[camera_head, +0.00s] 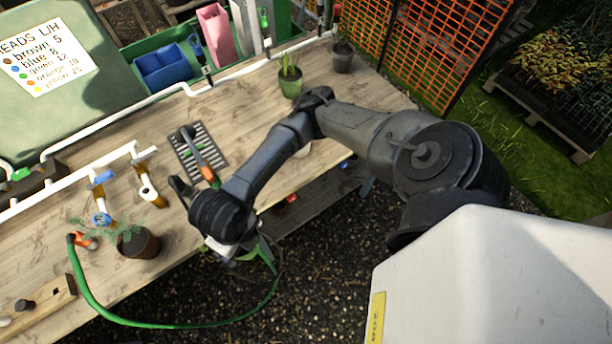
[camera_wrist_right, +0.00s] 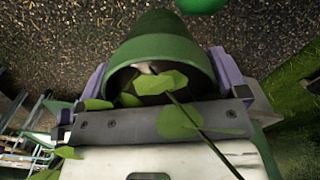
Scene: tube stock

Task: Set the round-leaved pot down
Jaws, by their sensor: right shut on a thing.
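The round-leaved pot (camera_wrist_right: 162,48) is green, with its open mouth and dark soil turned toward the camera in the right wrist view. Its thin stem and round green leaves (camera_wrist_right: 180,120) hang across my gripper's body. My right gripper (camera_wrist_right: 160,72) is shut on the pot, with pale purple fingers at either side of the rim. In the head view my right gripper (camera_head: 232,250) is at the bench's front edge, over the gravel side; the pot is mostly hidden there. My left gripper is not in view.
The wooden bench (camera_head: 95,210) carries a dark pot with a feathery plant (camera_head: 140,244), a green pot with a spiky plant (camera_head: 290,84), a grey pot (camera_head: 343,60) and a slotted black tray (camera_head: 187,152). A green hose (camera_head: 150,323) loops off the front edge.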

